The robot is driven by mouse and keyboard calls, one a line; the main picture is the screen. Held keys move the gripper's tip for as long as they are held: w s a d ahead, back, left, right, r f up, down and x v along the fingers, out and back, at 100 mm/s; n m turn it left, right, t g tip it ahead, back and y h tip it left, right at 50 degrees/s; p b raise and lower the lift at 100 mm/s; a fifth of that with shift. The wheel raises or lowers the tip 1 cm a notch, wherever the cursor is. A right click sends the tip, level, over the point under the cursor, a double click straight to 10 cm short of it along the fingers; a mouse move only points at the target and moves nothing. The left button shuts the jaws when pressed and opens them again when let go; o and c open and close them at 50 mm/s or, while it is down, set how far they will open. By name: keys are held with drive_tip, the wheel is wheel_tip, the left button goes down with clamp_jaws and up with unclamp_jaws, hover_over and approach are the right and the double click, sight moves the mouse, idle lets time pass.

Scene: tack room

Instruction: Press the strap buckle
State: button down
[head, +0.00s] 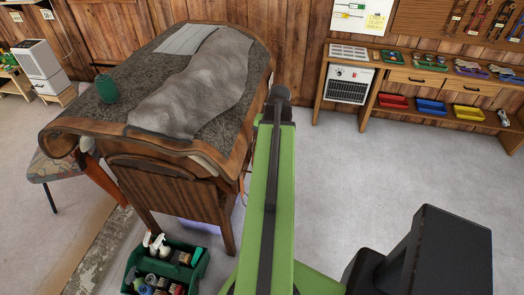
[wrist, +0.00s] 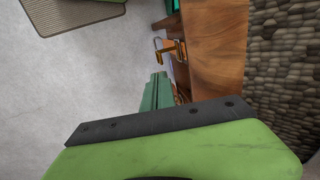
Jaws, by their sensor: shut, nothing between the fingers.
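A brass-coloured metal piece (wrist: 172,48), which looks like the strap buckle, is at the edge of a brown wooden or leather surface in the upper middle of the wrist view. My gripper (wrist: 160,78) points toward it, its narrow green fingers shut and empty. The fingertips appear a little below the brass piece in the picture; I cannot tell whether they touch. In the head view my arm reaches past the right side of the covered table (head: 152,147), and its far end hides the gripper. I cannot make out the buckle there.
A dark green tote (head: 197,273) with bottles and brushes stands on the floor by the table. A green jar (head: 107,88) is on the table. A wooden shelf unit (head: 415,118) with coloured bins lines the back wall. The grey floor to the right is mostly clear.

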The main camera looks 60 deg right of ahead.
drive_tip(key=b+x, duration=1)
drive_tip(key=x, duration=0.1)
drive_tip(key=shift+f, duration=0.3)
